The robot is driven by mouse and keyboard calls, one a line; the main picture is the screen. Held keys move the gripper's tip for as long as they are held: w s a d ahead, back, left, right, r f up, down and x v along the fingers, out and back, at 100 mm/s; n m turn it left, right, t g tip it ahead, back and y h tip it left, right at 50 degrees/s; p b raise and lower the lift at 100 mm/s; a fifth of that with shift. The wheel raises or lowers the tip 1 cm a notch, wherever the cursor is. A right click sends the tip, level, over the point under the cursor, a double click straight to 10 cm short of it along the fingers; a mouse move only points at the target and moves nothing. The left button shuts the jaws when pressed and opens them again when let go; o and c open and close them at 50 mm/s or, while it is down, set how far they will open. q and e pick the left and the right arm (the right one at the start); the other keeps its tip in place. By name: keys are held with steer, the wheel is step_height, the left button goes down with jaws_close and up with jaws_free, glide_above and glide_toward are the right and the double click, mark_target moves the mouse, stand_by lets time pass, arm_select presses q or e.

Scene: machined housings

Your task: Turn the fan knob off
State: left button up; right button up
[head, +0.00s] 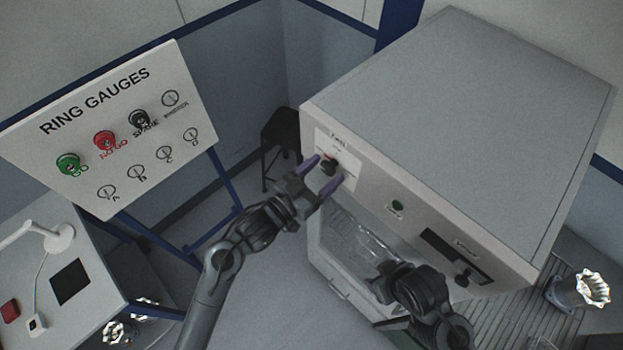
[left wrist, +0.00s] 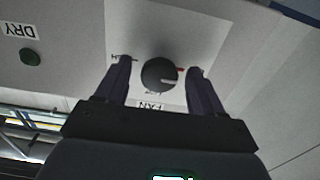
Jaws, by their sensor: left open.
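The fan knob (head: 329,167) is a dark round knob on a white plate at the left end of the cabinet's front panel. In the left wrist view the knob (left wrist: 159,75) sits above an upside-down FAN label (left wrist: 150,106), with a pale pointer line toward the picture's right, close to a red mark (left wrist: 180,70). My left gripper (head: 327,171) is open, its two purple-grey fingers on either side of the knob, with visible gaps in the wrist view. My right gripper (head: 385,284) is in front of the cabinet's lower window; its fingers are not clear.
The large grey cabinet (head: 480,110) fills the right. Its panel also bears a green DRY button (left wrist: 30,57) and a dark slot with a slider (head: 462,276). A ring gauges board (head: 60,170) stands at left, with a side table (head: 95,275) below it. A black stool (head: 280,130) stands behind.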

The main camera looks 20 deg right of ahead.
arm_select(q)
steer(key=b+v, duration=0.3)
steer(key=v, duration=0.7)
steer(key=shift+a, duration=0.3)
steer(key=shift+s+f, duration=0.1)
steer(key=shift+s, duration=0.05)
